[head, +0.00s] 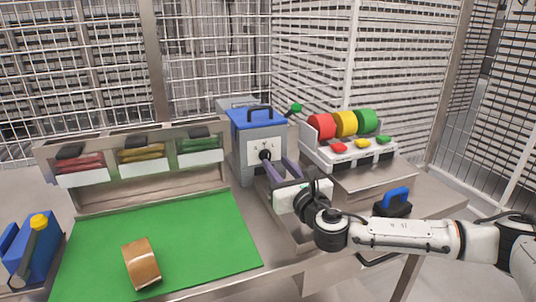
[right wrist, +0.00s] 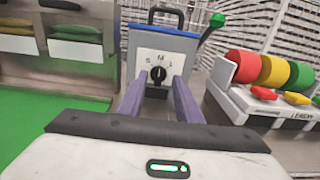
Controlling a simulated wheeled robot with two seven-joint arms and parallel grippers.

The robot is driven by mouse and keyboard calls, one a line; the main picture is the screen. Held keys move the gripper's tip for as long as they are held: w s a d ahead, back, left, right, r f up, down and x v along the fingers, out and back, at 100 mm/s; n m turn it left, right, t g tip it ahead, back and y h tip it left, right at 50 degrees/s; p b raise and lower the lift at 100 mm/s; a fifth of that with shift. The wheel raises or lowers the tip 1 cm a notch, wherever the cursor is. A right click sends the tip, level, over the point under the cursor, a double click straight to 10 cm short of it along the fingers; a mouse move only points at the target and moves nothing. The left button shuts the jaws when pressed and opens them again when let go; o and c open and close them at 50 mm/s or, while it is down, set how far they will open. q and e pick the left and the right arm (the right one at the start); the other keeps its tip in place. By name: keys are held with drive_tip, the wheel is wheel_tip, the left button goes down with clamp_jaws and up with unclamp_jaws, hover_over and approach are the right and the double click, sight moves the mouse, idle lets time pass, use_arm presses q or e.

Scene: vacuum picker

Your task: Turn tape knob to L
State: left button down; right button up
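The tape knob (head: 265,155) is a small black dial on the white front plate of a grey machine with a blue top (head: 256,120). In the right wrist view, the knob (right wrist: 158,75) sits below the letters S, M and L, with M at the top. Its pointer looks roughly upright, towards M, but is small. My right gripper (head: 277,168) is open in front of the machine. In the right wrist view, its purple fingers (right wrist: 159,84) lie on either side of the knob with gaps between; whether the tips reach it is unclear. My left gripper is not in view.
A green-tipped lever (head: 296,107) sticks out at the machine's right. Red, yellow and green tape rolls (head: 345,123) stand on a dispenser further right. A green mat (head: 190,240) bears a brown tape roll (head: 141,263). Bins (head: 140,152) stand behind the mat.

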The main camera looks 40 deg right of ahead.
sight(270, 155)
drive_tip(key=x, duration=0.6)
drive_tip(key=shift+a, duration=0.1)
drive_tip(key=c, duration=0.7)
drive_tip(key=shift+f, duration=0.1)
drive_tip(key=shift+m, duration=0.4)
drive_tip(key=m, duration=0.3)
drive_tip(key=shift+d+f+m, duration=0.1)
drive_tip(key=shift+d+m, duration=0.2)
drive_tip(key=shift+s+d+f+m+b, duration=0.1)
drive_tip(key=shift+d+m+b, duration=0.1)
drive_tip(key=shift+m, duration=0.95)
drive_tip(key=shift+d+m+b, duration=0.1)
drive_tip(key=shift+m+b, duration=0.05)
drive_tip(key=shift+m, duration=1)
drive_tip(key=o, duration=0.7)
